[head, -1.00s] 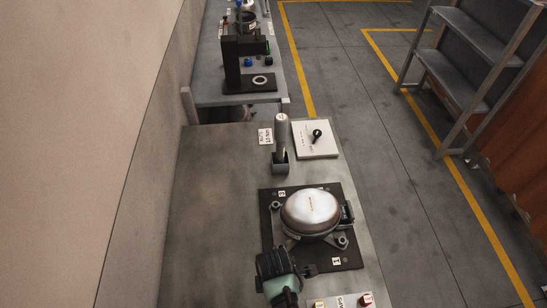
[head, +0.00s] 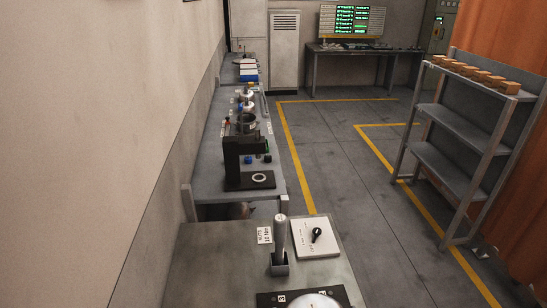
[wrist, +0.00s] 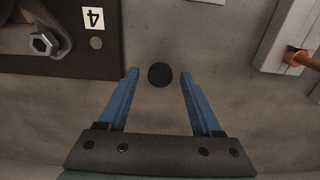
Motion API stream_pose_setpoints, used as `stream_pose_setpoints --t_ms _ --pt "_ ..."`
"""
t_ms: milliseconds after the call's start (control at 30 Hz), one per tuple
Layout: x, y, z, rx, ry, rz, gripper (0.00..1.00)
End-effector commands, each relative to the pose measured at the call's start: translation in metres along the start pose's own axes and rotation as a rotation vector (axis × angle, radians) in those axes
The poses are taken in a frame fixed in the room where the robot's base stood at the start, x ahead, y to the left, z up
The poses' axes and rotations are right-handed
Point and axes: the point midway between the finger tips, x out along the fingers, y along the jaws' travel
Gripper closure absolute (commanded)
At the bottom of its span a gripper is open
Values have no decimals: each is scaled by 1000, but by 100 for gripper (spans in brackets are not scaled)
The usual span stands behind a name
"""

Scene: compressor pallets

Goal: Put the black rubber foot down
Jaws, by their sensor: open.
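The black rubber foot (wrist: 160,74) lies on the bare grey bench top in the wrist view, a small dark disc. My gripper (wrist: 160,78) is open, with one blue finger on each side of the foot and a gap to both. The foot is not held. The head view does not show the gripper or the foot.
A black plate (wrist: 90,62) with a bolt and a label 4 is at the left of the wrist view. A pale block (wrist: 290,40) with a copper-coloured piece is at the right. In the head view, a compressor dome (head: 314,301) and a switch panel (head: 316,238) are on the near bench.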

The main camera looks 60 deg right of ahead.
Motion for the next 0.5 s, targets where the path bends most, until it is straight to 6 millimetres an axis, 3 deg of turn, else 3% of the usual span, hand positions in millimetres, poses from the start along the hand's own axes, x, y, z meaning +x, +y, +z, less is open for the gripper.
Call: stream_pose_setpoints --t_ms 267,500 --pt "-12 1 0 -1 1 2 34" --pt "-52 1 -1 -2 1 5 34"
